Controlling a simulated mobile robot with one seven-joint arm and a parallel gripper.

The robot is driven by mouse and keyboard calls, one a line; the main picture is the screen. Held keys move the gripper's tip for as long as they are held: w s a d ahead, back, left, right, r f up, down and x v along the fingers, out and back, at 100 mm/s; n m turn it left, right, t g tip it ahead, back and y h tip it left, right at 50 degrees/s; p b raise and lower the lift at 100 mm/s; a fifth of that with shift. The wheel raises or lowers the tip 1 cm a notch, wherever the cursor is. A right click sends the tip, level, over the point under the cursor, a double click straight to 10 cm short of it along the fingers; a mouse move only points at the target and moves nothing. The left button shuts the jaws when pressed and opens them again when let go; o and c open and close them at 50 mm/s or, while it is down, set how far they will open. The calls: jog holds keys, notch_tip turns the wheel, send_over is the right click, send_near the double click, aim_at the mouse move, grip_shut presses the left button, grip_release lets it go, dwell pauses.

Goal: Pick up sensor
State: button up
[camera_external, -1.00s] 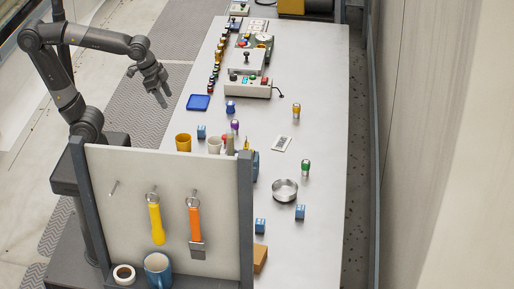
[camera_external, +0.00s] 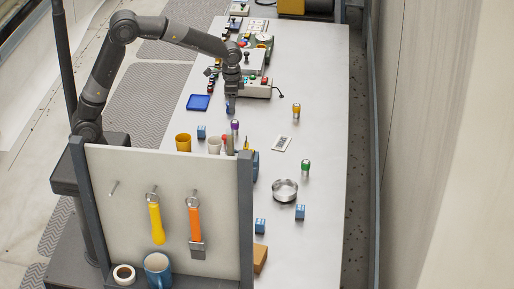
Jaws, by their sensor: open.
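Several small sensor-like pieces with coloured bodies stand on the white table (camera_external: 325,100). One is blue (camera_external: 229,109), one purple (camera_external: 235,126), one orange-yellow (camera_external: 296,110) and one green (camera_external: 306,166). I cannot tell which of them is the sensor. My gripper (camera_external: 230,95) is open and points down over the blue piece, at or just above its top. It partly hides that piece. I cannot tell whether the fingers touch it.
A control box (camera_external: 257,89) stands just right of my gripper. A blue tray (camera_external: 198,102) lies to its left. A yellow cup (camera_external: 183,142), a white cup (camera_external: 214,145) and a metal bowl (camera_external: 285,190) stand nearer. A tool board (camera_external: 125,180) rises in front.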

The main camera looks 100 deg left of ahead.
aim_at(235, 122)
jog(key=shift+w+a+f, duration=0.2)
jog(key=shift+a+f, duration=0.05)
jog(key=shift+f, duration=0.15)
notch_tip(235, 122, down, 11)
jog(key=shift+w+r, duration=0.15)
jog(key=shift+c, duration=0.3)
jog(key=c, duration=1)
jog(key=shift+r, duration=0.1)
